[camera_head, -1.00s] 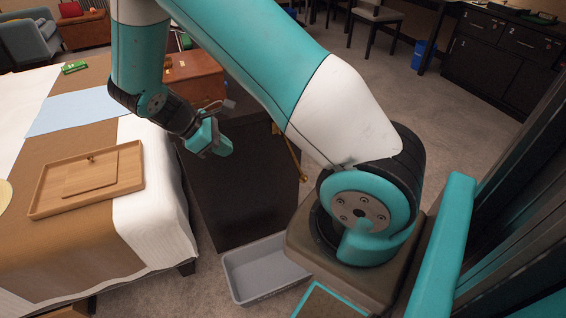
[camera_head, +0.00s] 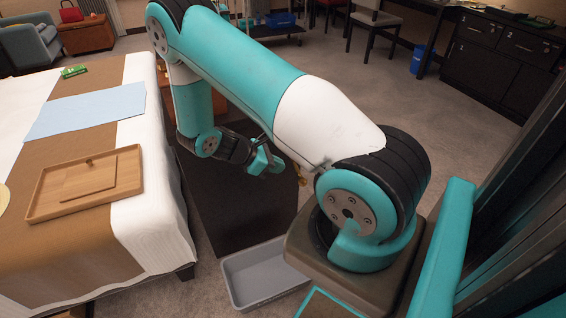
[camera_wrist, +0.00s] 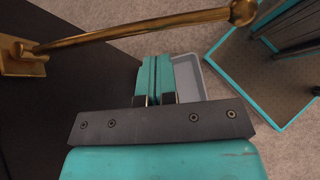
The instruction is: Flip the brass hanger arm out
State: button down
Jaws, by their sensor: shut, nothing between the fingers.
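The brass hanger arm (camera_wrist: 150,26) crosses the top of the wrist view. It runs from a brass mounting plate (camera_wrist: 14,66) on a dark panel at the left to a rounded knob (camera_wrist: 243,12) at the upper right, over carpet. In the head view only a small brass piece (camera_head: 303,176) shows, beside my arm; the rest is hidden. My gripper (camera_wrist: 155,62) is shut and empty, its teal fingers together just below the rod in the wrist picture. Whether they touch it I cannot tell. In the head view my gripper (camera_head: 271,163) is above the dark cabinet (camera_head: 235,215).
A grey bin (camera_head: 265,280) stands on the floor in front of the cabinet. A bed (camera_head: 150,190) at the left carries a wooden tray (camera_head: 42,203) and a blue cloth (camera_head: 90,110). Carpet (camera_head: 390,95) is free behind my arm.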

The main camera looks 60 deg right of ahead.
jog(key=shift+s+d+r, duration=0.2)
jog(key=shift+s+d, duration=0.4)
jog(key=shift+d, duration=0.2)
jog(key=shift+s+d+p, duration=0.8)
jog(key=shift+s+p, duration=0.15)
jog(key=shift+p, duration=0.05)
